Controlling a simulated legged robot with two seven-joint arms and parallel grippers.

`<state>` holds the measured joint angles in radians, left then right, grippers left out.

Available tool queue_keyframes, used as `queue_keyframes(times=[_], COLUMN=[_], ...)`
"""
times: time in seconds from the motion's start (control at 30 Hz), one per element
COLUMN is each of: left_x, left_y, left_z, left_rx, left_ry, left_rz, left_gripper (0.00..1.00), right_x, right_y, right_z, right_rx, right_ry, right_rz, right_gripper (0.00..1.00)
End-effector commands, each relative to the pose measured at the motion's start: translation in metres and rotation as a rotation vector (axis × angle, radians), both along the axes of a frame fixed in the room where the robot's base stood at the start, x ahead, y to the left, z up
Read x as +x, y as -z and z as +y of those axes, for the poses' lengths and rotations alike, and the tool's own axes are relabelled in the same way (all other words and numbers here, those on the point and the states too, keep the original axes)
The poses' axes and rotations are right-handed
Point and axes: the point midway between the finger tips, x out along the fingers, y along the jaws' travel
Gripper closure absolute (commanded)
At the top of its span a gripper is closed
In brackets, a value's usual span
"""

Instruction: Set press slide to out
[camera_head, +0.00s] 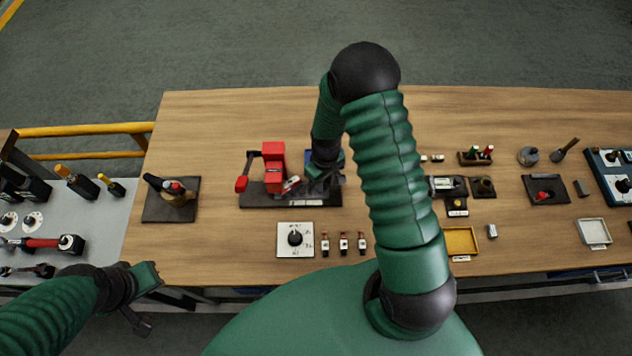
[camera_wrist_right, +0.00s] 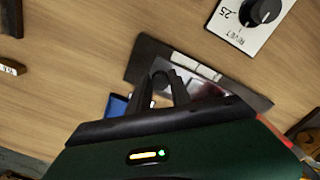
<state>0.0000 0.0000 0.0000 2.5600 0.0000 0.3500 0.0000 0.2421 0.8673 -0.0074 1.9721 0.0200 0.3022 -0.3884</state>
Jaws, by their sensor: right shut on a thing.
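The red press (camera_head: 274,165) stands on a dark base plate (camera_head: 262,196) left of centre in the head view. My right gripper (camera_head: 322,180) reaches down at the right end of this base. In the right wrist view its two dark fingers (camera_wrist_right: 168,90) are closed on a small dark part at the plate, which I take to be the press slide's handle. The fingers mostly hide it. A shiny grey surface (camera_wrist_right: 205,90) shows beside the fingers on the dark plate. My left gripper (camera_head: 145,298) is open and empty past the table's front left edge.
A white dial plate (camera_head: 283,245) with a black knob lies in front of the press, beside several small red-and-black pieces (camera_head: 343,244). A blue object (camera_wrist_right: 116,107) lies close to my right gripper. A dark fixture (camera_head: 155,210) stands to the left. The rear of the wooden table is clear.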

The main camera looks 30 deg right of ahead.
Motion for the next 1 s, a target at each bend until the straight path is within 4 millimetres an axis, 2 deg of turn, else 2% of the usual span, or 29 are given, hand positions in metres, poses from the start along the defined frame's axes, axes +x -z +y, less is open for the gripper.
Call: queue_keyframes(times=[0.1, 0.2, 0.53, 0.57, 0.7, 1.0], left_x=[0.000, 0.000, 0.000, 0.000, 0.000, 0.000], left_y=[0.000, 0.000, 0.000, 0.000, 0.000, 0.001], left_z=[0.000, 0.000, 0.000, 0.000, 0.000, 0.000], left_rx=[0.000, 0.000, 0.000, 0.000, 0.000, 0.000], left_ry=[0.000, 0.000, 0.000, 0.000, 0.000, 0.000], left_rz=[0.000, 0.000, 0.000, 0.000, 0.000, 0.000], left_gripper=[1.00, 1.00, 1.00, 1.00, 1.00, 1.00], right_x=[-0.011, -0.017, -0.020, -0.020, -0.020, -0.020], right_y=[-0.002, -0.002, -0.002, -0.002, -0.002, -0.002], right_z=[-0.022, -0.033, -0.038, -0.038, -0.037, -0.035], right_rx=[-0.003, -0.002, -0.005, -0.005, -0.004, -0.002], right_ry=[0.006, 0.005, 0.003, 0.003, 0.002, 0.001], right_rz=[-0.004, -0.005, -0.005, -0.005, -0.003, -0.001], right_gripper=[1.00, 1.00, 1.00, 0.71, 0.53, 0.53])
